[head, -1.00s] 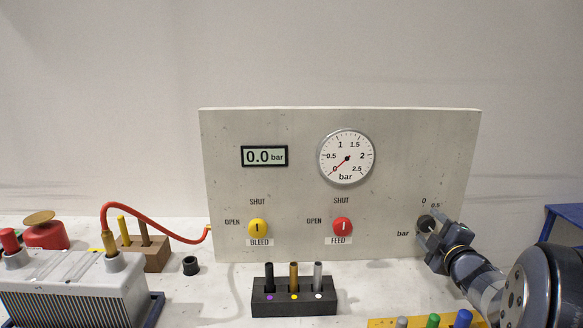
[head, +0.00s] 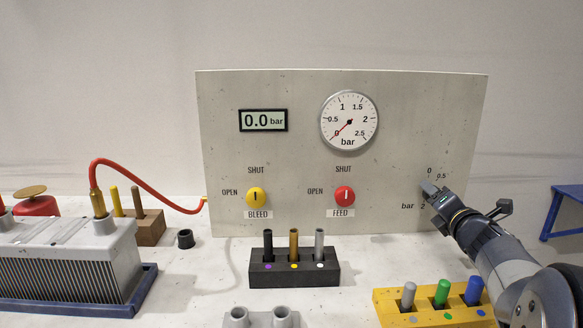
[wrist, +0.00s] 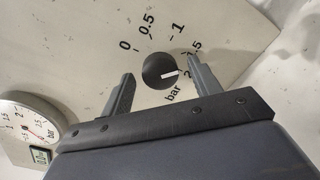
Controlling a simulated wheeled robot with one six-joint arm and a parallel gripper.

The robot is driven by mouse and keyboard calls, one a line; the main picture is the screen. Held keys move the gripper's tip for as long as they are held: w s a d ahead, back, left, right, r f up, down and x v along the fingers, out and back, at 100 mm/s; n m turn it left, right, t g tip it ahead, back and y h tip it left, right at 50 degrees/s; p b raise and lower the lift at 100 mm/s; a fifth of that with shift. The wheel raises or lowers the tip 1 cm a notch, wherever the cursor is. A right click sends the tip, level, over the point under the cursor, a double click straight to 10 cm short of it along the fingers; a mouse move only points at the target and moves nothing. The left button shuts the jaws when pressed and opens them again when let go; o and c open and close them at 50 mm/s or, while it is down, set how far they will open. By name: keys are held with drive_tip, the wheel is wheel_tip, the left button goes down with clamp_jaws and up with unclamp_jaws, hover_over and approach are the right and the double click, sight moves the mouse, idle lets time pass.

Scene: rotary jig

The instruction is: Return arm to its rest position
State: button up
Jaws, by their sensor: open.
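My gripper (head: 466,198) is at the right end of the grey panel (head: 300,100), its two fingers spread wide apart and empty. In the wrist view, the round black knob (wrist: 155,68) lies between the open fingers (wrist: 160,82), with clear gaps on both sides. Its white mark points right, roughly toward the 2 of the bar scale. In the head view my gripper hides the knob. The dial gauge (head: 349,121) has its red needle near 0, and the digital display (head: 263,121) reads 0.0 bar.
A yellow block (head: 388,309) with coloured pins stands below my arm. A black block (head: 265,275) with several pins is at the middle. The yellow bleed knob (head: 257,197) and red feed knob (head: 345,196) are on the panel. A blue stand (head: 566,212) is at far right.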

drive_tip(key=n+b, duration=0.5)
drive_tip(key=n, duration=0.5)
drive_tip(key=shift+s, duration=0.1)
idle(0.4)
